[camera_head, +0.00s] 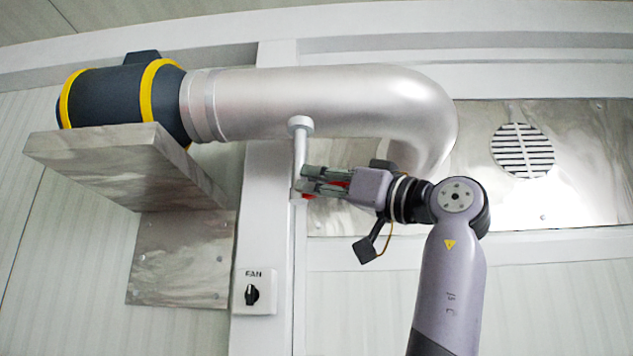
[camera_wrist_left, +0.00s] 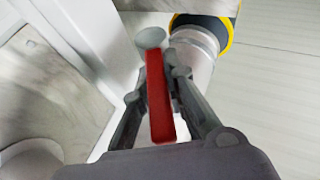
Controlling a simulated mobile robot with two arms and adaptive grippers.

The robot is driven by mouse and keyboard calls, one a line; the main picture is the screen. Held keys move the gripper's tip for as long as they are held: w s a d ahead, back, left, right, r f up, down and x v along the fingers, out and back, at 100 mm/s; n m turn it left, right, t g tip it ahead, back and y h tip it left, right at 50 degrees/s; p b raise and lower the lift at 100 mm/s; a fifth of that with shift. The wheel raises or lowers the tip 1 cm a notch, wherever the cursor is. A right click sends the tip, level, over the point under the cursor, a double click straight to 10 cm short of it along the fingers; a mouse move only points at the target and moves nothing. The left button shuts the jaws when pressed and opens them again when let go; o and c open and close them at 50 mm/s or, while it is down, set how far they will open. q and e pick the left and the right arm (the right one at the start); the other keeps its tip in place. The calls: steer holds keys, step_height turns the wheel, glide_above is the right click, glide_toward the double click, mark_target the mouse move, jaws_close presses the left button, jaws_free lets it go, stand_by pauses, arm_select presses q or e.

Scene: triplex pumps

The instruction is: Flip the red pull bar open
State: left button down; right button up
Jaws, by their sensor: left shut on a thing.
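The red pull bar (camera_wrist_left: 160,105) runs lengthwise between the two fingers of my left gripper (camera_wrist_left: 157,84) in the left wrist view. Its far end is near a round grey cap (camera_wrist_left: 151,38). In the head view my left gripper (camera_head: 312,180) is at the lower end of a thin light post (camera_head: 300,152) under the silver duct, with its fingers closed on the bar. Only small red parts of the bar (camera_head: 307,196) show there; the fingers hide the rest. My right gripper is in neither view.
The silver duct (camera_head: 300,100) with a dark, yellow-banded fan housing (camera_head: 112,97) runs just above the gripper. A metal shelf bracket (camera_head: 110,160) is at left. A FAN switch (camera_head: 253,293) is on the white wall post below. A round vent (camera_head: 522,150) is at right.

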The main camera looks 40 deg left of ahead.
arm_select(q)
steer(key=shift+w+a+n+g+h, duration=0.1)
steer(key=shift+w+n+g+h, duration=0.15)
steer(key=shift+n+g, duration=0.55)
steer(key=shift+w+n+g+h, duration=0.1)
steer(key=shift+n+g+h, duration=0.25)
steer(key=shift+g, duration=0.85)
steer(key=shift+w+a+n+g+h, duration=0.15)
steer(key=shift+n+g+h, duration=0.3)
steer(key=shift+g, duration=0.35)
steer(key=shift+w+d+n+g+h, duration=0.1)
steer(key=shift+n+g+h, duration=0.3)
steer(key=shift+g, duration=0.4)
steer(key=c, duration=1.6)
jaws_free()
steer(key=shift+a, duration=0.1)
steer(key=shift+m+t+y, duration=0.45)
steer(key=shift+m+t, duration=0.05)
steer(key=shift+t, duration=0.4)
